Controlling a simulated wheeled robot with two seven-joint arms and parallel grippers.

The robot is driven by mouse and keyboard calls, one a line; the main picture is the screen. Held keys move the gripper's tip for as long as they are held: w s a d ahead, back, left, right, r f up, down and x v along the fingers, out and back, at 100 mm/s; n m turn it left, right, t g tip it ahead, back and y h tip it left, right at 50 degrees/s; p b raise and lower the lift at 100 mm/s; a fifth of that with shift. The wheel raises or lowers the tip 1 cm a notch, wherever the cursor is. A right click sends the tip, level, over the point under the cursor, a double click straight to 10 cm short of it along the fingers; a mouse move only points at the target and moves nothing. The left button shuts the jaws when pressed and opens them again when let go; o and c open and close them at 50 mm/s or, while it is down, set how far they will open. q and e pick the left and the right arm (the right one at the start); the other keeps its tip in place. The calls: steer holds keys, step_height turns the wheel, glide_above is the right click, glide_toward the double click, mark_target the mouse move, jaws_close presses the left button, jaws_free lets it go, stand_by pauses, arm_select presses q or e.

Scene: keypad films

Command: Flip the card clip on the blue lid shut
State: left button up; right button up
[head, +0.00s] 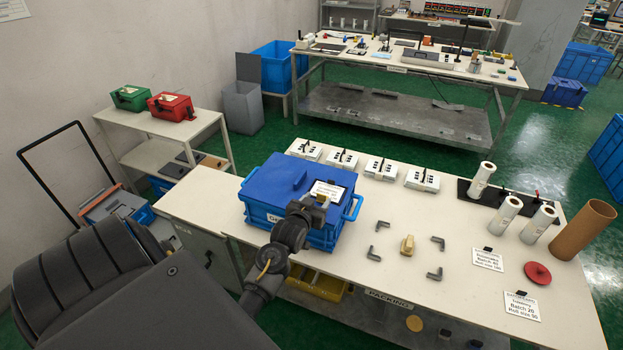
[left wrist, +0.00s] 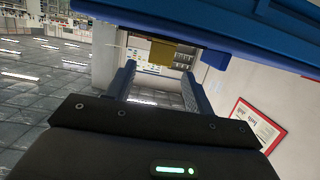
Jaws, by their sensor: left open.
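The blue lid (head: 281,177) sits on a blue crate (head: 322,236) on the packing table. A white card (head: 327,188) in a dark frame lies at the lid's right front. My left gripper (head: 312,203) is at the lid's front edge, just below the card, and partly hides that edge. In the left wrist view my left gripper (left wrist: 160,78) is open, its two fingers apart. An olive-yellow piece (left wrist: 165,52), seemingly the card clip's tab, shows beyond and between the fingertips, below the blue edge. I cannot tell whether it touches them. My right gripper is not in view.
Grey corner pieces surround a tan block (head: 407,244) to the right. White rolls (head: 506,215) and a brown tube (head: 584,229) stand at the far right. The table between crate and corner pieces is clear.

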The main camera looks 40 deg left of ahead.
arm_select(q)
steer(key=shift+b+v, duration=0.3)
steer(key=shift+v, duration=1.7)
steer(key=s+d+f+m+g+h, duration=0.2)
steer(key=s+d+g, duration=0.3)
steer(key=s, duration=0.4)
steer(key=s+d+f+m+g+h, duration=0.1)
steer(key=s+d+f+m+g, duration=0.15)
steer(key=s+d, duration=0.6)
steer(key=s+d+f+m+g+h, duration=0.1)
steer(key=s+d+f+g+h, duration=0.3)
steer(key=s, duration=0.7)
step_height(320, 180, down, 29)
steer(key=s+y+b, duration=0.2)
steer(key=b, duration=0.1)
steer(key=s+a+f+g+b, duration=0.1)
steer(key=s+a+f, duration=0.1)
steer(key=s+f, duration=1.3)
steer(key=shift+m+g, duration=0.35)
